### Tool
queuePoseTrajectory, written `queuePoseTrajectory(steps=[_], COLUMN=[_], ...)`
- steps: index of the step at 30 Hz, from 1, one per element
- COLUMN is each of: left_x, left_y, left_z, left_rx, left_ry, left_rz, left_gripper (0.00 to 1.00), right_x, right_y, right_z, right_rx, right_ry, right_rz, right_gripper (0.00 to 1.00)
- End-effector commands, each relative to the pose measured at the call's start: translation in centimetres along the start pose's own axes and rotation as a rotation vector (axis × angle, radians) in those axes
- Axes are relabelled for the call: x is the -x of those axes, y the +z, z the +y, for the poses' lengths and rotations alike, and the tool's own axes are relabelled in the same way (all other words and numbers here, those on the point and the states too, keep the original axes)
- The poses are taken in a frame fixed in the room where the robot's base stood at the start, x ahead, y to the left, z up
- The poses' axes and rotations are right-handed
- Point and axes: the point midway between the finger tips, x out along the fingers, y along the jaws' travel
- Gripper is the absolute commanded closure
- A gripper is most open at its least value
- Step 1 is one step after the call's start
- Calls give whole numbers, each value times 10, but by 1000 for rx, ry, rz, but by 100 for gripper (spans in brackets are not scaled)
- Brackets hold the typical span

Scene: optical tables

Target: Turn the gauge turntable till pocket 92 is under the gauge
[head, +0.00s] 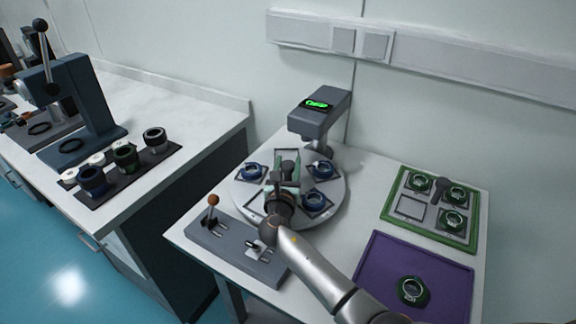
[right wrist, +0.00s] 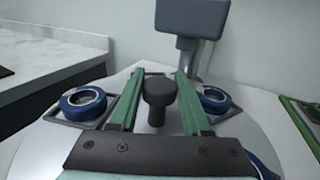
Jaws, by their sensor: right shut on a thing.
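The gauge turntable (head: 241,204) is a pale round disc with square-framed pockets. Blue rings (head: 252,171) sit in pockets at its left and right (head: 318,199). Pocket numbers cannot be read. The grey gauge (head: 320,116) with a lit green display overhangs the disc's far edge; it also shows in the right wrist view (right wrist: 192,18). My right gripper (head: 287,170) is over the middle of the disc. Its green fingers are shut on the dark upright knob (right wrist: 158,98). My arm and gripper hide part of the disc. My left gripper is out of view.
A grey lever panel (head: 228,246) stands in front of the disc. At right are a green-edged tray (head: 386,214) with green rings and a purple mat (head: 374,268) with one green ring (head: 413,290). A press (head: 75,100) and a dark rack (head: 100,196) stand on the left bench.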

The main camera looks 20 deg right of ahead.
Motion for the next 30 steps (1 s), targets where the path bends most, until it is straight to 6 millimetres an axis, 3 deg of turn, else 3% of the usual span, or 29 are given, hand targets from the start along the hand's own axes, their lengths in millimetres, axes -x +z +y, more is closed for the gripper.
queuePoseTrajectory(steps=[13, 14, 21, 30], left_x=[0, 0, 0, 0], left_y=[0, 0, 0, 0], left_z=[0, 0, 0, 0], left_rx=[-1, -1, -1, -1], left_ry=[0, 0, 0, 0], left_rz=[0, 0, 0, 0], left_gripper=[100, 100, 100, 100], right_x=[0, 0, 0, 3], right_y=[0, 0, 0, 0], right_z=[0, 0, 0, 0], right_rx=[-1, -1, 0, 0], right_ry=[-5, -5, -5, -5], right_rz=[0, 0, 0, 1], right_gripper=[100, 50, 23, 22])
